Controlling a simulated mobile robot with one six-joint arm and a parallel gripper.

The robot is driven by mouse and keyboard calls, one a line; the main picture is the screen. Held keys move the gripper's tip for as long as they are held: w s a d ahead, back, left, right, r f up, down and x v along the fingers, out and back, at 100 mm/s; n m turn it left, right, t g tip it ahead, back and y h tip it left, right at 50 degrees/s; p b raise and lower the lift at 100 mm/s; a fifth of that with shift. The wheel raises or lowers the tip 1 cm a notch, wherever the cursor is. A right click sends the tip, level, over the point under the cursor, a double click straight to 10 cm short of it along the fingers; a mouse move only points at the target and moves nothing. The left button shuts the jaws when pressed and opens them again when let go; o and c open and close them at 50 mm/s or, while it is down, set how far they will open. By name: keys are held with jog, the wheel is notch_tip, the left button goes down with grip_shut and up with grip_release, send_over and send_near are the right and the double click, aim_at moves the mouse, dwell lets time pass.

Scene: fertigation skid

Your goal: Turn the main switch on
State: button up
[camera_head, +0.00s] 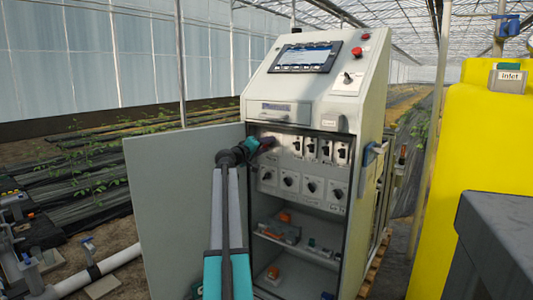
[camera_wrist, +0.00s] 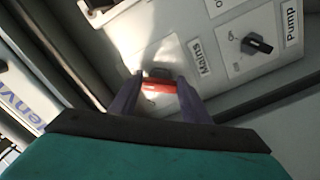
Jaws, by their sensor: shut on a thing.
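The main switch is a red handle (camera_wrist: 158,87) on a light plate labelled "Mains" (camera_wrist: 204,62) in the wrist view. My gripper (camera_wrist: 157,90) has one dark finger on each side of the red handle and is shut on it. The handle lies roughly across between the fingers in this view. In the head view my gripper (camera_head: 264,144) is at the upper left of the open cabinet's switch panel and mostly hides the main switch. The switch's on and off marks cannot be read.
A black knob (camera_wrist: 257,44) labelled "Pump" sits beside the main switch. The grey cabinet (camera_head: 290,112) has its door (camera_head: 170,200) swung open to the left of my arm. Several more switches fill the panel. A yellow tank (camera_head: 455,150) stands at right.

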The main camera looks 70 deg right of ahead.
jog(key=shift+f+m+b, duration=0.25)
jog(key=shift+m+b, duration=0.55)
jog(key=shift+r, duration=0.1)
jog(key=o, duration=1)
jog(key=shift+r, duration=0.1)
jog(key=shift+o, duration=0.2)
jog(key=shift+a, duration=0.1)
jog(key=p+v, duration=0.2)
jog(key=v, duration=1.1)
jog(key=shift+a+p, duration=0.3)
